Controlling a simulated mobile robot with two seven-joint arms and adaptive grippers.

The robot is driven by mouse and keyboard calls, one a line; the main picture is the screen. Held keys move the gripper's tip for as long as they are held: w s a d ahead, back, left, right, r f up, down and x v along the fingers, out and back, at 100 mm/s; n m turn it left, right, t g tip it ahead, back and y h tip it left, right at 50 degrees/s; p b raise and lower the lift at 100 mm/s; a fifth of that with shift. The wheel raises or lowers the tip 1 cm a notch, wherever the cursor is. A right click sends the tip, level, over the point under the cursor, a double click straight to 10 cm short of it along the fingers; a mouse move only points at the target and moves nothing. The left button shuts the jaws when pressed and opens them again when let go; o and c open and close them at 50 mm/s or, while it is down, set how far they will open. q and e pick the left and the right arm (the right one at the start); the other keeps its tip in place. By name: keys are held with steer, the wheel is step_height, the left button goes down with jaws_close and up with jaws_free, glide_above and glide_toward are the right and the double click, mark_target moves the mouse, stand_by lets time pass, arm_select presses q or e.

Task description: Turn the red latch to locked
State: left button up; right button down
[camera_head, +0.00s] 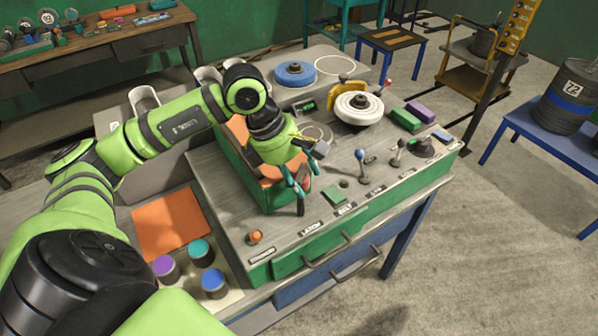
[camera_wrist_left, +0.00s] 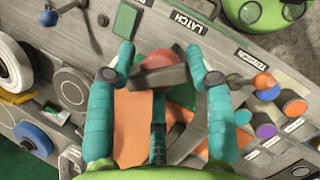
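The latch shows in the left wrist view as a red knob (camera_wrist_left: 159,61) on a dark bar, close to the LATCH label (camera_wrist_left: 194,28) on the grey panel. My left gripper (camera_wrist_left: 160,62) has its two teal fingers apart, one on each side of the red knob and dark bar. I cannot tell whether a finger touches the bar. In the head view my left gripper (camera_head: 301,183) reaches down to the panel (camera_head: 232,215) above the LATCH label (camera_head: 312,228), and its fingers mostly hide the latch. My right gripper is not in view.
Right of the gripper stand a blue-knobbed lever (camera_head: 361,156), a grey lever (camera_head: 397,150) and a white handwheel (camera_head: 359,108). An orange knob (camera_head: 255,236) is near the panel's front left.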

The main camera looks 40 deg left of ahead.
arm_select(q)
steer(key=shift+c, duration=0.2)
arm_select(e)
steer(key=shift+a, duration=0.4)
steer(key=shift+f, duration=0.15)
